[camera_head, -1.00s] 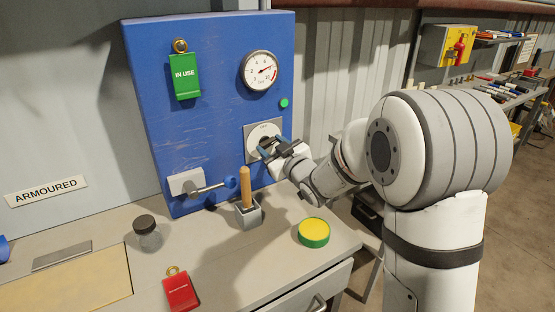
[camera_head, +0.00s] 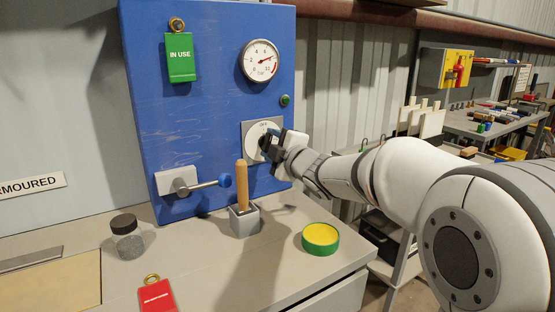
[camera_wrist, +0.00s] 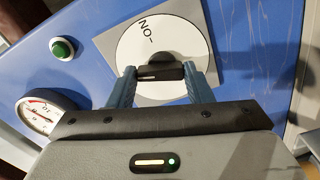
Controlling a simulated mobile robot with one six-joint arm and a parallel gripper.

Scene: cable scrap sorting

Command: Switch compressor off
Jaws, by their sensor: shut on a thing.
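The blue compressor panel (camera_head: 215,120) carries a round white dial (camera_head: 252,138) on a grey plate. My gripper (camera_head: 269,146) is at this dial, its fingers shut on the black knob in the middle. In the wrist view the knob (camera_wrist: 158,62) sits between my two fingertips (camera_wrist: 158,74). Lettering shows on the white dial face (camera_wrist: 140,45) beside the knob. The round green button or lamp (camera_head: 285,100) is above the dial, and the pressure gauge (camera_head: 260,61) is higher up. A green "IN USE" tag (camera_head: 180,59) hangs at upper left.
On the bench (camera_head: 200,270) stand a wooden-handled tool (camera_head: 242,185) in a grey holder, a lidded jar (camera_head: 127,240), a yellow-green tin (camera_head: 320,238) and a red tag (camera_head: 157,296).

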